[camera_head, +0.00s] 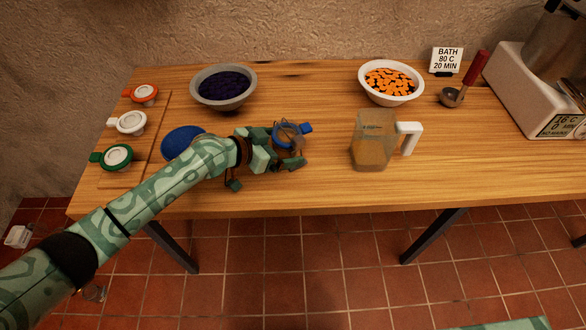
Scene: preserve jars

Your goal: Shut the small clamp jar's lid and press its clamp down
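A small glass clamp jar (291,133) with a blue ring and a blue tab on its right stands near the middle left of the table in the head view. My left gripper (279,148) is at this jar, with its fingers at the jar's left and front sides. The fingers hide part of the jar, and I cannot tell whether they grip it. The lid's exact position is too small to make out. My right gripper is not in view; only a bit of my patterned arm shows at the bottom right.
A blue round thing (182,141) lies behind my arm.

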